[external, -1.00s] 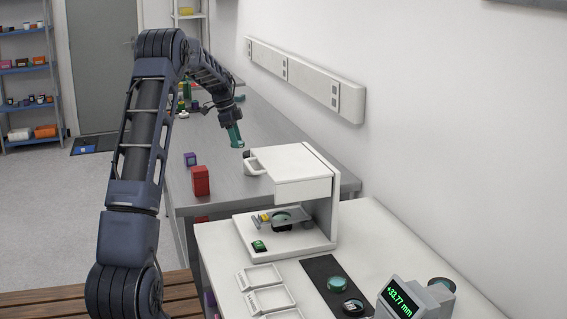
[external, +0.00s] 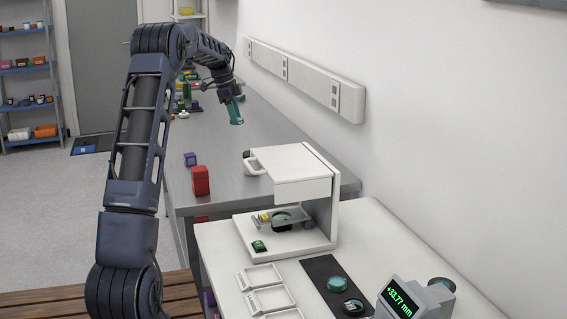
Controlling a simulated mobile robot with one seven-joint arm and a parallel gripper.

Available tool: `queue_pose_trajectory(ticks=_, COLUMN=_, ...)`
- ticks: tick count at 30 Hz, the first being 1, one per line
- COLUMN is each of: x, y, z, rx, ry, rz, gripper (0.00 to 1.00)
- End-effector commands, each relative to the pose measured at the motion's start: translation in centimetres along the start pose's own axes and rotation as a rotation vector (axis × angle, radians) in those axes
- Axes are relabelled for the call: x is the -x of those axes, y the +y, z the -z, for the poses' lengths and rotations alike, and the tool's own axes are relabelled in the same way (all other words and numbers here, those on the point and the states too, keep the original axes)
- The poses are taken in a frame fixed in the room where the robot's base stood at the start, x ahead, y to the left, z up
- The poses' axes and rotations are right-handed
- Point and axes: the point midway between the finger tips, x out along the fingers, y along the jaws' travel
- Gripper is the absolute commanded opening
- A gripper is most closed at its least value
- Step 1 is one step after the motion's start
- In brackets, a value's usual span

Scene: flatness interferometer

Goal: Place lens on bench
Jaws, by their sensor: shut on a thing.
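My gripper (external: 236,112) is at the end of my arm, above the far grey bench (external: 240,145). It is shut on a small teal piece, seemingly the lens, which is hard to separate from the fingers at this size. A green lens-like disc (external: 337,284) lies on the dark mat (external: 318,268) on the near white table.
The bench's middle is mostly clear.

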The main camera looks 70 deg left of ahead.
Motion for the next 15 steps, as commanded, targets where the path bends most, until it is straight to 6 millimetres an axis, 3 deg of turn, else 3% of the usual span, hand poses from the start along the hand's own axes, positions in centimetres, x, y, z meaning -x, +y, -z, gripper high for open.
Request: queue_pose_trajectory(ticks=15, x=-8.2, y=0.0, z=-2.3, rx=0.0, ry=0.001, rz=-0.003, gripper=0.17)
